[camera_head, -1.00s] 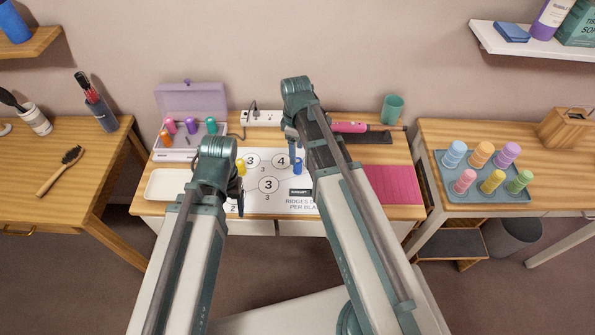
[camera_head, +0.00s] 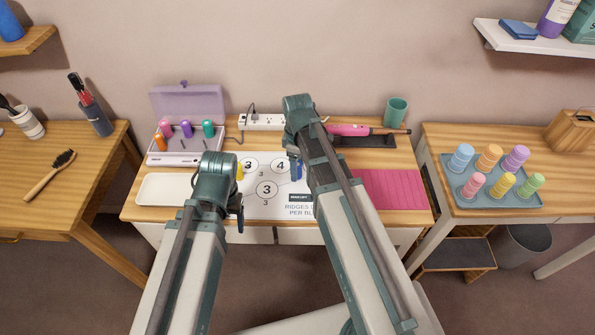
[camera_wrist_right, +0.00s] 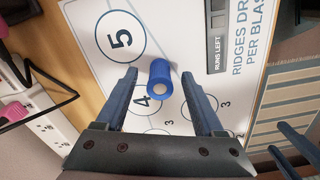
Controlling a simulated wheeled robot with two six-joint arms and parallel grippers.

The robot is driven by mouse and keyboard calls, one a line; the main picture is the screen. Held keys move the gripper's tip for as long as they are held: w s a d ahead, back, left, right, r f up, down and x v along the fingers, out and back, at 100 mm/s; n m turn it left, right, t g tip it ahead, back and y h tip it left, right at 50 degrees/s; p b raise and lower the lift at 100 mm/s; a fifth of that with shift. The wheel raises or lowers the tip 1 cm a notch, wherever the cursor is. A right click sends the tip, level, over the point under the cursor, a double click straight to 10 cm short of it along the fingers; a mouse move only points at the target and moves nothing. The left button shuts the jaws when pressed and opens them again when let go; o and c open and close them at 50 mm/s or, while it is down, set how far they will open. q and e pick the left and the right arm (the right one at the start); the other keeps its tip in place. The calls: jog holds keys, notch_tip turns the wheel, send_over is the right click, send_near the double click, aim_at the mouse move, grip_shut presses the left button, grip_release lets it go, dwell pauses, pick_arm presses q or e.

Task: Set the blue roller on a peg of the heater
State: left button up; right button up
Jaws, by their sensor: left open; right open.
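The blue roller (camera_head: 299,171) stands on the white mat near circle 4, partly hidden by my right arm in the head view. In the right wrist view the blue roller (camera_wrist_right: 160,80) is between the fingers of my open right gripper (camera_wrist_right: 159,76), with a gap on both sides. The right gripper (camera_head: 292,165) is mostly hidden in the head view. The heater (camera_head: 184,160) is a pale box with a raised lilac lid at the back left; orange, pink, purple and teal rollers stand on it. My left gripper (camera_head: 238,214) is open near the table's front edge.
A white tray (camera_head: 163,188) lies left, a pink mat (camera_head: 392,188) right. A power strip (camera_head: 262,122) and pink styling iron (camera_head: 350,130) lie behind. A tray of rollers (camera_head: 461,200) sits on the right table.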

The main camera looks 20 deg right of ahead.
grip_shut()
pick_arm(q)
jog(key=shift+r, duration=0.1)
pick_arm(e)
jog(key=shift+r, duration=0.15)
